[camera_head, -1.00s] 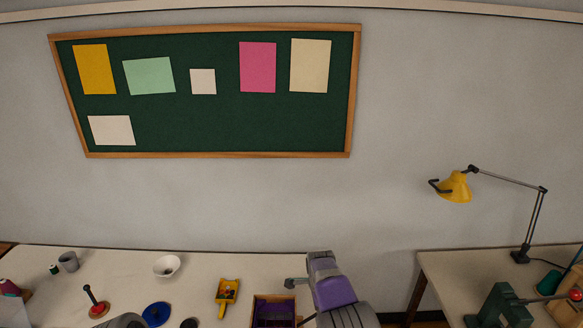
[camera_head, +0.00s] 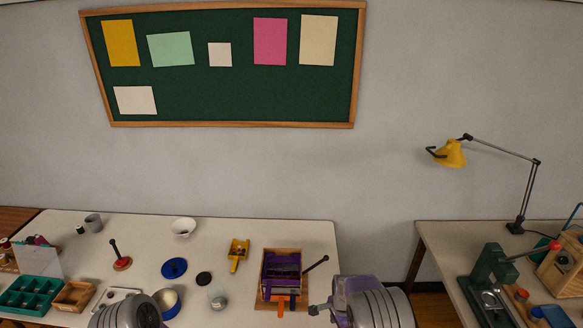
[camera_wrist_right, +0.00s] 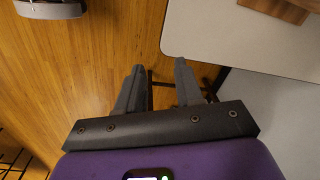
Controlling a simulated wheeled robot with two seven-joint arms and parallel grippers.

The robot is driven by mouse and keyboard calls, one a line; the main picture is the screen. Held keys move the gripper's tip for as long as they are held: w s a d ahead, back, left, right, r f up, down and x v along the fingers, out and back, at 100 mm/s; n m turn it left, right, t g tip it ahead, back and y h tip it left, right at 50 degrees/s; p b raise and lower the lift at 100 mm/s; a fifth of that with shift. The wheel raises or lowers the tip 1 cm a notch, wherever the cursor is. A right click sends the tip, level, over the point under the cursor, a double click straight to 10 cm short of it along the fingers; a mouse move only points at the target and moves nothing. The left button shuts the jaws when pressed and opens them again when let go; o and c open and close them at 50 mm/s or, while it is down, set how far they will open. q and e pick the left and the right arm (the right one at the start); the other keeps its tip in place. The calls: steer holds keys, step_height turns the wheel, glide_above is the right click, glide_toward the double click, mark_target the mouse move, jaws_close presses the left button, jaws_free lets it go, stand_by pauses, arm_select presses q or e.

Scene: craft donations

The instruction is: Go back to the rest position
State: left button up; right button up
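My right gripper (camera_wrist_right: 159,78) is open and empty in the right wrist view. Its two dark fingers are apart, with wooden floor and a table leg behind them. In the head view the right gripper (camera_head: 319,309) is small and dark at the end of my purple and grey arm, by the craft table's right edge.

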steer(key=s+f+n+y+b, duration=0.2)
steer(key=s+f+n+b, duration=0.35)
steer(key=s+f, duration=1.05)
steer(key=s+a+f+n+y+b, duration=0.1)
steer(key=s+a+n+b, duration=0.1)
steer(key=s, duration=0.4)
steer(key=s+a+f+n+y+b, duration=0.1)
steer(key=s+a+f+n+b, duration=0.1)
steer(key=s, duration=0.5)
steer(key=shift+a+n+b, duration=0.5)
steer(key=shift+a+n, duration=0.05)
steer(key=shift+n, duration=0.4)
